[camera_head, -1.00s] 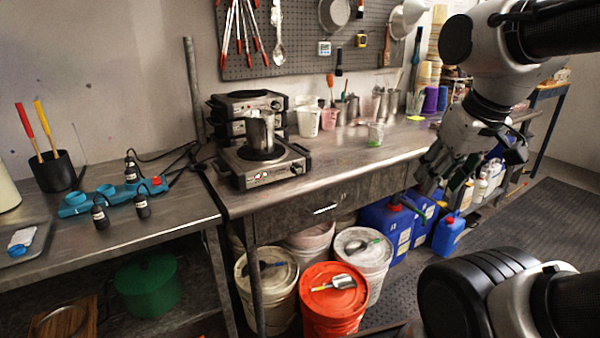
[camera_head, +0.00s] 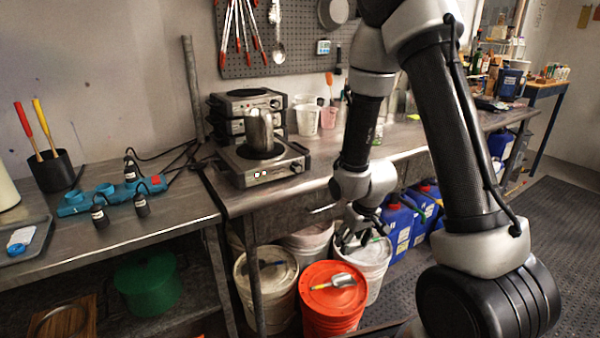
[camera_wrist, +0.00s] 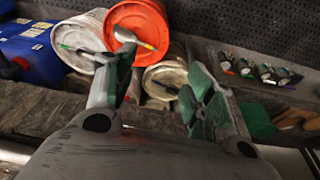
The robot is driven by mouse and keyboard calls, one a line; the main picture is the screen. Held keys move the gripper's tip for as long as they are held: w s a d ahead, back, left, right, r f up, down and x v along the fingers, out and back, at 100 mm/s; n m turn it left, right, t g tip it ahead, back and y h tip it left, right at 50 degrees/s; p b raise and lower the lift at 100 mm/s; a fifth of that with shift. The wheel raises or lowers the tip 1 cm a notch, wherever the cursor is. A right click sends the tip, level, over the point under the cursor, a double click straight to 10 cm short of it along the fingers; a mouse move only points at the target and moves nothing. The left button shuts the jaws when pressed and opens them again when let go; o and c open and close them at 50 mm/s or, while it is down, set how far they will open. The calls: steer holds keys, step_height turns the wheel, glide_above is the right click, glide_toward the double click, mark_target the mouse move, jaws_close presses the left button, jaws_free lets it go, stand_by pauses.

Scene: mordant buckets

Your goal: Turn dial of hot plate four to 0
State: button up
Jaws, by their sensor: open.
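A silver hot plate (camera_head: 238,170) with a metal pot (camera_head: 259,130) on it stands near the left end of the right-hand bench. Its front face has a small dial (camera_head: 296,167) at the right and two small lights. More hot plates (camera_head: 240,101) are stacked behind it. I cannot read a number on any of them. My gripper (camera_head: 355,240) is open and empty, pointing down in front of the bench edge, above the white bucket. In the wrist view, its spread green-padded fingers (camera_wrist: 158,90) frame the buckets on the floor; no hot plate shows there.
A red-lidded bucket (camera_head: 332,298) with a scoop and white buckets (camera_head: 266,275) stand under the bench, beside blue jugs (camera_head: 397,225). The bench drawer (camera_head: 290,215) faces my arm.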

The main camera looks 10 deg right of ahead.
steer(key=w+a+f+t+y, duration=0.1)
steer(key=w+a+f+t, duration=0.2)
steer(key=w+f, duration=0.25)
steer(key=n+t+y, duration=0.1)
steer(key=t+y, duration=0.3)
steer(key=t, duration=0.7)
glide_toward(299, 170)
steer(key=w, duration=0.2)
steer(key=x, duration=0.6)
steer(key=shift+s+a, duration=0.1)
steer(key=shift+a, duration=0.25)
steer(key=shift+w+a, duration=0.15)
steer(key=shift+w, duration=0.45)
steer(key=shift+c, duration=0.2)
steer(key=c, duration=1)
